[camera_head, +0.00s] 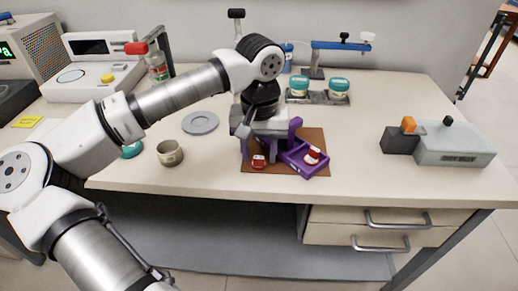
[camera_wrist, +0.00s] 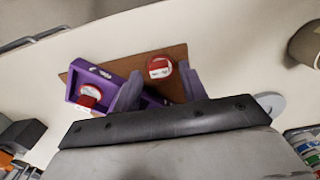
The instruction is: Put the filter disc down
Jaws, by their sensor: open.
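A small round red and white piece, which looks like the filter disc (camera_head: 258,163), lies on the brown mat (camera_head: 312,143) near its front left; in the wrist view the disc (camera_wrist: 160,69) shows between and just beyond my fingertips. My gripper (camera_head: 259,154) is open over it, its two purple-grey fingers (camera_wrist: 160,80) apart on either side. I cannot tell whether a finger touches it. A second red and white piece (camera_head: 312,156) sits in the purple tray (camera_head: 318,172) to the right; the tray (camera_wrist: 76,76) is partly hidden by a finger in the wrist view.
A grey flat disc (camera_head: 200,122) and a beige cup (camera_head: 170,153) stand left of the mat. Jars with teal lids (camera_head: 339,87) stand behind on a rack. A grey box (camera_head: 455,145) is at the right. The table front between mat and box is clear.

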